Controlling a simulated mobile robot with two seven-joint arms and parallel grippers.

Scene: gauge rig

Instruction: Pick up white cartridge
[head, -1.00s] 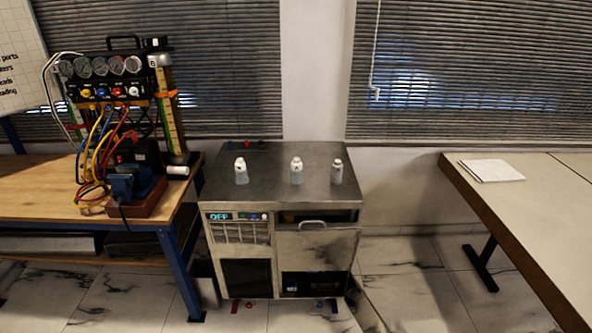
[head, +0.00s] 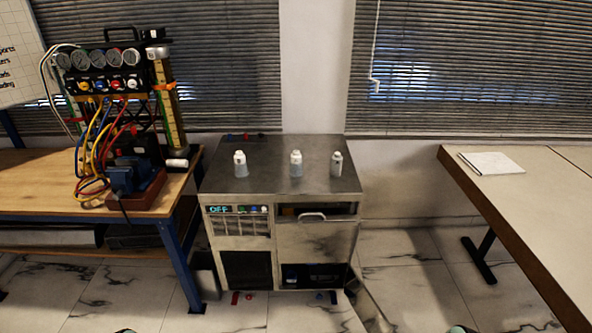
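A small white cylinder (head: 177,163), which may be the white cartridge, lies on its side near the right edge of the wooden bench, beside the gauge rig. Three white bottles stand upright and apart on the dark top of the metal cabinet: a left one (head: 240,164), a middle one (head: 296,163) and a right one (head: 337,163). I cannot tell for certain which of these is called the cartridge. Neither of my grippers shows; only small bits, possibly of my arms, show at the bottom edge.
The gauge rig (head: 105,84) with coloured hoses stands on the wooden bench (head: 40,194). The metal cabinet (head: 318,243) stands in the middle, its display reading OFF. A paper pad (head: 491,163) lies on the right table (head: 545,195). Floor is open in front.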

